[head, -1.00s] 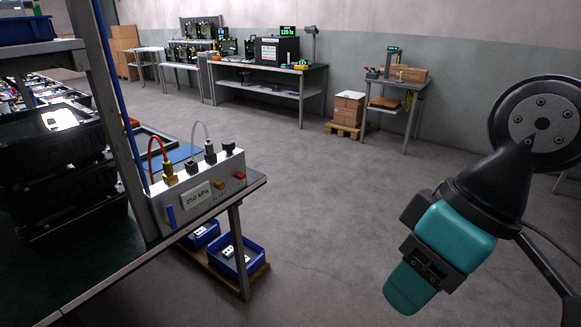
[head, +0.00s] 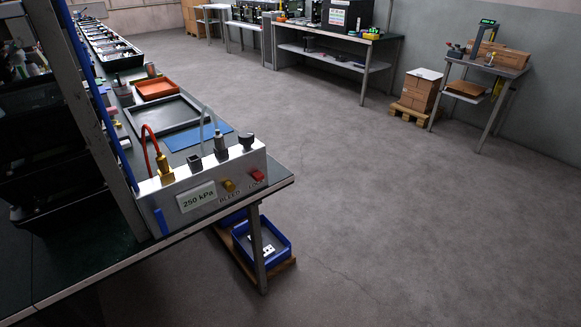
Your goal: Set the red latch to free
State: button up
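The red latch (head: 257,176) is a small red piece on the front face of a pale box (head: 212,188), at its right end. The lettering under it is too small to read surely, so I cannot tell its setting. The box stands at the front right corner of a dark green bench (head: 65,268). My gripper is not in view.
A red hose (head: 148,141) and fittings rise from the box top. Behind it lie a blue mat (head: 197,135), a black tray (head: 175,119) and an orange tray (head: 157,88). A blue bin (head: 262,243) sits below the bench.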

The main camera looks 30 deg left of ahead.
aim_at(258, 176)
jog(key=u, duration=0.45)
jog(key=i, duration=0.85)
jog(key=u, duration=0.75)
